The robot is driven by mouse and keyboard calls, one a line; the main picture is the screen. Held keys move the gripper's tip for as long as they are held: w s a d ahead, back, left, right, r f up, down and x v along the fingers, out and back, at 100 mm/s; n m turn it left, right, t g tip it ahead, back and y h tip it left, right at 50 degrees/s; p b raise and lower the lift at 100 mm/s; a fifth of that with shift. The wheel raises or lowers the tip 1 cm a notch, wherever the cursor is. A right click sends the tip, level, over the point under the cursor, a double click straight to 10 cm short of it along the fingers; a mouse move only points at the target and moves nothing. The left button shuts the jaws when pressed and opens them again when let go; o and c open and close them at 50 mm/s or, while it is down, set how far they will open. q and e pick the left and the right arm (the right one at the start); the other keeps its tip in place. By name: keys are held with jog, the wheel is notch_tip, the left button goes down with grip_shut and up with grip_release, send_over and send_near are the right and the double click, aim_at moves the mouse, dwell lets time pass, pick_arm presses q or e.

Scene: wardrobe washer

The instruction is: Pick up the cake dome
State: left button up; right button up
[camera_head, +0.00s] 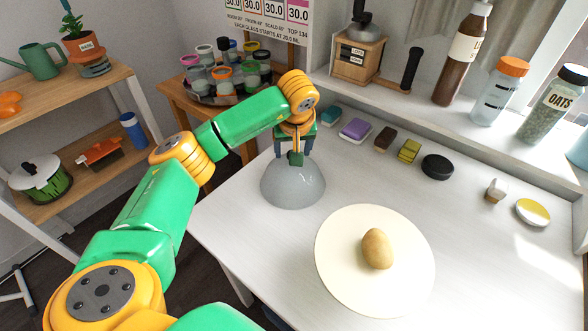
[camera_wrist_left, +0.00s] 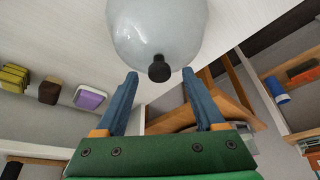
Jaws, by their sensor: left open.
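The cake dome (camera_head: 292,190) is a translucent grey dome on the white table, left of a cream round plate (camera_head: 335,270). A brown potato-like or egg-like object (camera_head: 377,249) lies on the plate. My left gripper (camera_head: 295,158) is above the dome, pointing down at its top. In the left wrist view the dome (camera_wrist_left: 157,25) shows its dark knob (camera_wrist_left: 159,69) just ahead of and between the open fingers (camera_wrist_left: 164,92). The fingers look apart from the knob, with nothing between them at the tips. My right gripper is not in view.
Small blocks, including a purple one (camera_head: 355,131), and a black disc (camera_head: 437,167) line the table's back edge. A wooden grinder (camera_head: 357,57) and bottles stand on the sill. A small table with a tray of jars (camera_head: 212,98) is behind my left arm. The table's front is clear.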

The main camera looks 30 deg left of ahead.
pick_arm(q)
jog(key=shift+x, duration=1.25)
grip_shut()
dwell(0.4)
